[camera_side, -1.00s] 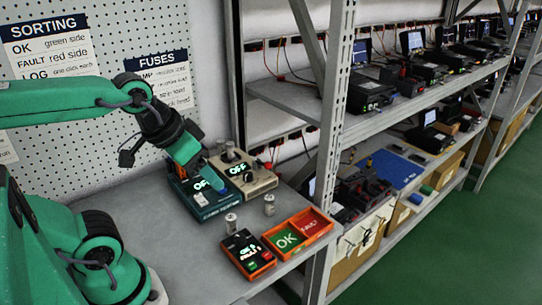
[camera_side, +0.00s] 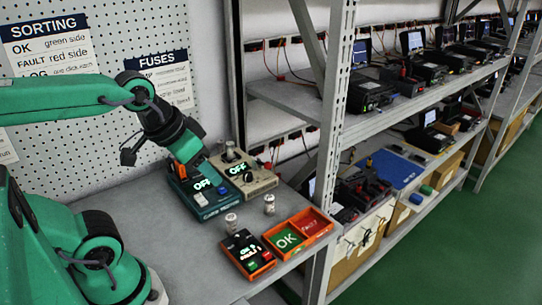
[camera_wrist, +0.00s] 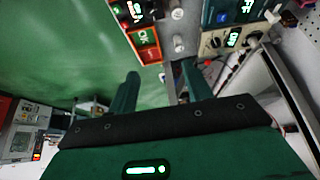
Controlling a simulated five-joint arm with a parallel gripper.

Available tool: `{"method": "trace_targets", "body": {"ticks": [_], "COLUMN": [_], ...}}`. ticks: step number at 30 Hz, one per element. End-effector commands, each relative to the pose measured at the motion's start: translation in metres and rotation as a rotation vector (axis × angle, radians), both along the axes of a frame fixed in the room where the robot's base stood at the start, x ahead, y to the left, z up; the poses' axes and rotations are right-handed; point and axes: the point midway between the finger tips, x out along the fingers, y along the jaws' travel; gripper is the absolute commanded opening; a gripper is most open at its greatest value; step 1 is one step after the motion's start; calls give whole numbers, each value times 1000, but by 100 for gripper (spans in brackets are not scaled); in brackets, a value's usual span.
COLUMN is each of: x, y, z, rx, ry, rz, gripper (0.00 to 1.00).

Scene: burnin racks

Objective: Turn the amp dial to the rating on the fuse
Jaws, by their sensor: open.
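A teal box (camera_side: 208,205) with a lit OFF display stands on the bench, and a beige box (camera_side: 262,184) with its own OFF display stands right behind it. Dark knobs (camera_side: 230,149) show on the beige box. I cannot tell which one is the amp dial. Two small silver cylinders, a near one (camera_side: 231,222) and a far one (camera_side: 269,204), stand upright in front; any rating on them is too small to read. My gripper (camera_side: 205,168) hangs above the teal box, hiding part of it. In the wrist view its fingers (camera_wrist: 160,82) are apart and empty.
An orange tray (camera_side: 317,237) with green OK and red FAULT sides lies near the bench edge. A black-and-orange button box (camera_side: 266,270) sits beside it. A FUSES sign (camera_side: 163,62) hangs on the pegboard; its small text is unreadable. A metal shelf post (camera_side: 330,130) rises at right.

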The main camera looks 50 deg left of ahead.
Motion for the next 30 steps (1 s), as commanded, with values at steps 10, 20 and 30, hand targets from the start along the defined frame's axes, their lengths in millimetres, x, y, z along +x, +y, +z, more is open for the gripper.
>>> {"method": "trace_targets", "body": {"ticks": [10,20,30], "x": [35,88,140], "y": [15,43,81], "z": [6,1,-22], "rx": [-27,-67,-108], "ry": [75,172,270], "rz": [107,264,426], "gripper": [50,50,50]}}
